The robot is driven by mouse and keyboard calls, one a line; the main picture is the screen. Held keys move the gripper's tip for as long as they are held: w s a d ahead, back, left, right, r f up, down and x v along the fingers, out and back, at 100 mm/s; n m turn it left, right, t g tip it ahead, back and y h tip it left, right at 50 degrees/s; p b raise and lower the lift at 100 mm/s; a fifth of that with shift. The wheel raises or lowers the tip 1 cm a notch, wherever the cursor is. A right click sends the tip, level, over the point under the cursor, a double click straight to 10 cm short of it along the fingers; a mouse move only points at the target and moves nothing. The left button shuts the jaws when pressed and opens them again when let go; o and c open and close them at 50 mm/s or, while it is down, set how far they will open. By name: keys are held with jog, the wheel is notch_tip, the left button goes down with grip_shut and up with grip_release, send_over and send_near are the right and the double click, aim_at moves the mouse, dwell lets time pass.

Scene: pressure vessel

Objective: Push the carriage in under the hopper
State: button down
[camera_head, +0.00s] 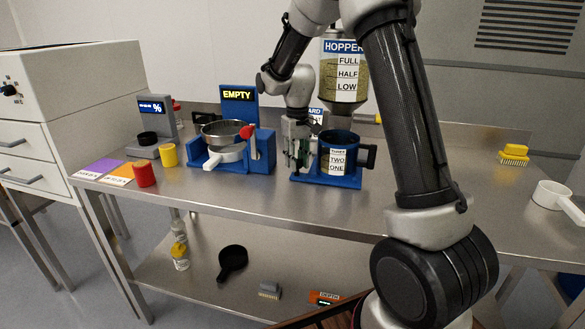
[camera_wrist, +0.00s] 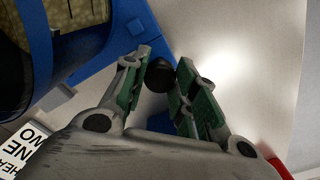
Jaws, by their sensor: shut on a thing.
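The hopper (camera_head: 344,75) is a clear container of grainy material, marked FULL, HALF and LOW, above the back of the bench. The blue carriage (camera_head: 328,181) is in front of and below it and carries a blue jug (camera_head: 325,155) with a black handle and level labels. The wrist view shows part of the blue carriage (camera_wrist: 127,28) and a black knob (camera_wrist: 159,75) beside it. My gripper (camera_head: 298,158) is at the carriage's left side. In the wrist view my gripper (camera_wrist: 162,65) is shut on the knob, a finger on each side. The hopper outlet is partly hidden.
A blue stand with an EMPTY display (camera_head: 238,94) and a metal bowl (camera_head: 222,130) is close to my gripper's left. Red (camera_head: 144,174) and yellow (camera_head: 168,155) cylinders stand farther left. A yellow brush (camera_head: 514,153) and white scoop (camera_head: 552,195) lie right.

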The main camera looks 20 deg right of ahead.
jog(key=shift+w+d, duration=0.5)
jog(key=shift+w, duration=0.2)
jog(key=shift+r, duration=0.1)
jog(key=c, duration=1.1)
grip_release()
jog(key=shift+w+d, duration=0.1)
jog(key=shift+w, duration=0.05)
notch_tip(320, 180, up, 12)
